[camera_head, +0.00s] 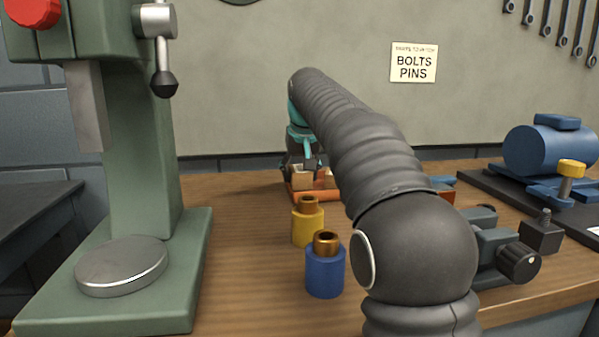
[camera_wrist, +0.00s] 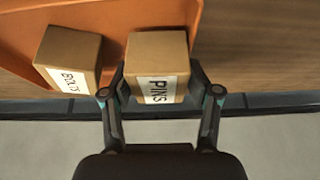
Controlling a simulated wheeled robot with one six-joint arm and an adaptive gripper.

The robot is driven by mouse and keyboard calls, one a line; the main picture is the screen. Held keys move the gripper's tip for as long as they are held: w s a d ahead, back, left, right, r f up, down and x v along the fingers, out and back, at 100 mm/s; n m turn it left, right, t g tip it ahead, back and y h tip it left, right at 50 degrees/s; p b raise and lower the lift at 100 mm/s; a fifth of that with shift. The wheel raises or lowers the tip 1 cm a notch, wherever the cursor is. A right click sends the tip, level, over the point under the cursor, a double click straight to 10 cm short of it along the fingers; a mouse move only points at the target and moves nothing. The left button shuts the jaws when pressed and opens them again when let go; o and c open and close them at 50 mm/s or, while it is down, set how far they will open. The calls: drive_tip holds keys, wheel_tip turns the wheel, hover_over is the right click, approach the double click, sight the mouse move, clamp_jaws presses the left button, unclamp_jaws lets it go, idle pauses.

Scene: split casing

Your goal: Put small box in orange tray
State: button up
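The orange tray (camera_wrist: 112,14) fills the upper left of the wrist view; in the head view its front wall (camera_head: 313,195) shows at the back of the bench. A small cardboard box labelled PINS (camera_wrist: 158,50) is at the tray's corner, between the fingers of my gripper (camera_wrist: 158,82). Both fingers lie close against its sides, and the gripper looks shut on it. Whether its underside touches the tray floor is hidden. A similar box labelled BOLTS (camera_wrist: 70,55) stands beside it in the tray, left of my gripper. In the head view my arm partly hides this area.
A yellow cylinder (camera_head: 307,226) and a blue cylinder (camera_head: 325,272) with copper tops stand in front of the tray. A green press (camera_head: 140,180) is at left. A vise (camera_head: 497,245) and a blue motor (camera_head: 550,150) are at right. A wall is close behind the tray.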

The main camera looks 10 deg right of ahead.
sight(300, 184)
drive_tip(key=shift+o, duration=1.4)
wheel_tip(300, 184, down, 4)
drive_tip(key=shift+w+r+g, duration=0.1)
drive_tip(key=shift+r+g, duration=0.15)
drive_tip(key=shift+g, duration=0.15)
drive_tip(key=shift+d+r, duration=0.1)
drive_tip(key=shift+r, duration=0.4)
drive_tip(key=shift+r+p, duration=0.25)
drive_tip(key=shift+p, duration=0.1)
drive_tip(key=v, duration=1.2)
drive_tip(key=shift+r, duration=0.3)
